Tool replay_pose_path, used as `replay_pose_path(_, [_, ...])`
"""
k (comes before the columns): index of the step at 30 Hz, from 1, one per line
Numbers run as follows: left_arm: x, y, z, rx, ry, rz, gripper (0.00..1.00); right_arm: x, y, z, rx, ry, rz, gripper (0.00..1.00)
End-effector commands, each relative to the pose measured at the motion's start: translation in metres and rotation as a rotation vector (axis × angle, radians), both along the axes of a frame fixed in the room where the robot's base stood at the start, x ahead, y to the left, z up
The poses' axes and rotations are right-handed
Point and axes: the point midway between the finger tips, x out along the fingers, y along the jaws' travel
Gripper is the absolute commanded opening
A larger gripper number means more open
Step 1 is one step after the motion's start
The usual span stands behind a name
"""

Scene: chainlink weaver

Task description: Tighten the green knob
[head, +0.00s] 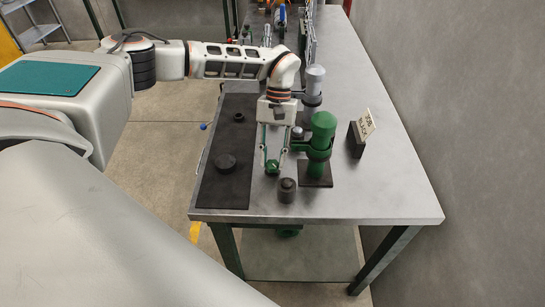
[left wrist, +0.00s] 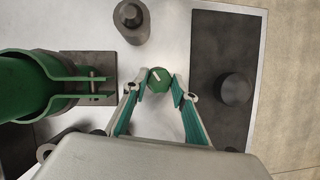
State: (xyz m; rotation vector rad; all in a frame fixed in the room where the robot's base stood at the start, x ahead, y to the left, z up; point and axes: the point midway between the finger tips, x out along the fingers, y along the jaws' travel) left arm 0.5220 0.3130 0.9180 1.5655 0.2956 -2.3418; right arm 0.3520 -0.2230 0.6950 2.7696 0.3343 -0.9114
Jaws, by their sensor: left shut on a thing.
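The green knob (left wrist: 158,80) is a small faceted piece with a pale mark across its top. It also shows in the head view (head: 272,166) at the front of the table, left of the green clamp stand. My left gripper (left wrist: 160,86) points down over it, with a fingertip on each side of the knob, shut on it. In the head view my left gripper (head: 273,162) comes down from the arm just behind the knob. What lies under the knob is hidden. My right gripper is not in view.
A green cylinder in a clamp stand (head: 322,135) stands close right of the gripper. A dark grey weight (head: 287,190) stands in front. A black mat (head: 222,185) with dark round pieces lies left. A small sign (head: 361,130) stands right; the table's front right is clear.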

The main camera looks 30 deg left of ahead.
Motion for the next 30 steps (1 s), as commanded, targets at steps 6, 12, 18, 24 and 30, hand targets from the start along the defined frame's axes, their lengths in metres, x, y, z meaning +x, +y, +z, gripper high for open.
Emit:
replay_pose_path(6, [0.0,-0.0004,-0.001,0.001,0.001,-0.085,0.05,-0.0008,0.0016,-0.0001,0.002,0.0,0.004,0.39])
replay_pose_path(12, [-0.0006,-0.0002,-0.0017,0.001,0.002,-0.116,0.05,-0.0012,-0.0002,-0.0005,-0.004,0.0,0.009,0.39])
replay_pose_path(18, [-0.0008,-0.0003,-0.0019,0.002,0.003,-0.122,0.05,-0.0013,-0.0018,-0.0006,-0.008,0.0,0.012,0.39])
replay_pose_path(24, [-0.0009,-0.0005,-0.002,0.001,0.002,-0.122,0.05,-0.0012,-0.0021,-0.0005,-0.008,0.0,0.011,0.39])
replay_pose_path(30, [-0.0006,-0.0006,-0.0013,0.0,0.001,-0.121,0.43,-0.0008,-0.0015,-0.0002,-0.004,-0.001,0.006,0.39])
